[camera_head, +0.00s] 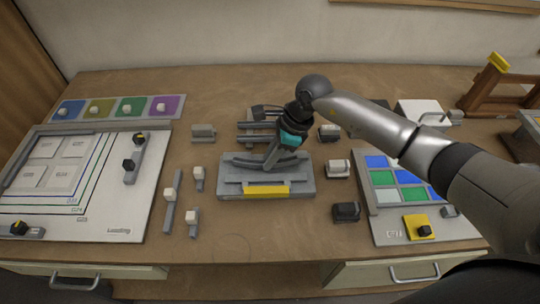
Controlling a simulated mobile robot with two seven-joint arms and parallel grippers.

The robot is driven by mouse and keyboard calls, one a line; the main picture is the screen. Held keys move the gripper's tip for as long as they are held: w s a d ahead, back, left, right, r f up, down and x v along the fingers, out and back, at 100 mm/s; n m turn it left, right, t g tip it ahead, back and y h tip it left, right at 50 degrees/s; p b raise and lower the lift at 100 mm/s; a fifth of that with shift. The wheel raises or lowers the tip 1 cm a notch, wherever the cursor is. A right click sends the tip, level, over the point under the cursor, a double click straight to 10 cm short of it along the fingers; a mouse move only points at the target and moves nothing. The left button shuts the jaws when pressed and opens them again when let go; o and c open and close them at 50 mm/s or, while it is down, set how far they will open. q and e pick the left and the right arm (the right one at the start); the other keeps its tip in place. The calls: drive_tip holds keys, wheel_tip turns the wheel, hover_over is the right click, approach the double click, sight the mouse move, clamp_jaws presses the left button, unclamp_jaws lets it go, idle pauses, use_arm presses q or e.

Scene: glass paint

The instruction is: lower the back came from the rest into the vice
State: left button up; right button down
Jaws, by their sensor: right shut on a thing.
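The vice is a grey block (230,186) with a yellow strip (266,191) on its front, at the middle of the bench. My right gripper (283,146) has its teal part just above the back edge of the vice and points down. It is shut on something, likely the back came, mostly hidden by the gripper. A short grey piece (271,155) slants down from it to the vice; whether it touches is unclear. Behind stands a dark rest with grey bars (255,125), partly covered by my gripper. My left gripper is not in view.
Several small grey pieces with white knobs (170,195) stand left of the vice. Small blocks (338,168) stand to its right. A white pattern board (120,215) lies at left, a tray of coloured glass (378,178) at right. A wooden frame (495,85) stands far right.

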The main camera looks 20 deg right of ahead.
drive_tip(key=shift+f+b, duration=0.45)
drive_tip(key=shift+f, duration=0.15)
drive_tip(key=c, duration=0.8)
unclamp_jaws()
drive_tip(key=shift+o, duration=0.5)
drive_tip(key=shift+s+f, duration=0.1)
drive_tip(key=shift+a, duration=0.1)
